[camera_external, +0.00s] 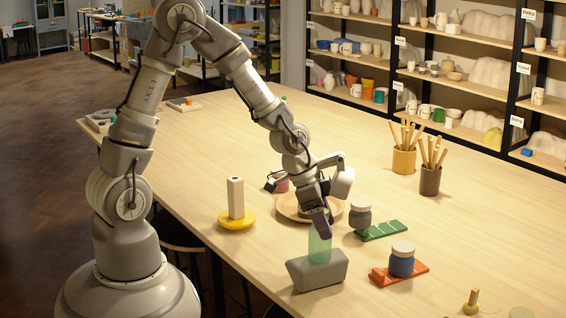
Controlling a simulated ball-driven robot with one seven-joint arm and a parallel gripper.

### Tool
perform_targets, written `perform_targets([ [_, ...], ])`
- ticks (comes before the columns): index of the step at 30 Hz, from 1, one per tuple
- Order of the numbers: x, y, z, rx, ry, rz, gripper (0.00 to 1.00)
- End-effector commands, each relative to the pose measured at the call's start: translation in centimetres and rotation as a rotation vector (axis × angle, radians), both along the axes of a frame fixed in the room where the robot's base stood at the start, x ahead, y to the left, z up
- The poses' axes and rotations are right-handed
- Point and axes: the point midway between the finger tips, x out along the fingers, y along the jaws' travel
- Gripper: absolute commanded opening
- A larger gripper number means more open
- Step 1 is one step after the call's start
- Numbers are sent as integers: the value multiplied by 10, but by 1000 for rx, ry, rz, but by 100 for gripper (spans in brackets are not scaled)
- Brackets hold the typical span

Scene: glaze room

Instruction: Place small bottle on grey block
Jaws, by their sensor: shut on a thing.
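My gripper (320,222) points down near the front edge of the table and is shut on a small translucent green bottle (320,248). The bottle is upright, and its upper part is hidden by the fingers. The grey block (318,274) lies on the table directly below the bottle. The bottle's lower end meets the block's top in the picture; I cannot tell whether it bears on it or hangs just above.
A round wooden plate (290,209) lies behind my gripper. To the left is a yellow disc (236,223) with a cream post. To the right are a grey jar (360,216), a green strip (383,231), and a blue jar (401,263) on an orange strip (383,279).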

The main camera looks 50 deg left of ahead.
Motion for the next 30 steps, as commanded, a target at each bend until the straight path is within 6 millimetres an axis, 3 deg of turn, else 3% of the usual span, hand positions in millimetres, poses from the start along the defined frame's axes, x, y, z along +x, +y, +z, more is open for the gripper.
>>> perform_targets([
  [1, 0, 0, -3, 0, 0, 0, 22],
  [2, 0, 0, -3, 0, 0, 0, 60],
  [5, 0, 0, -2, 0, 0, 0, 81],
  [13, 0, 0, -1, 0, 0, 0, 81],
  [17, -1, 2, 9, 0, -2, 2, 81],
  [30, -27, 28, 97, 2, -3, 2, 81],
])
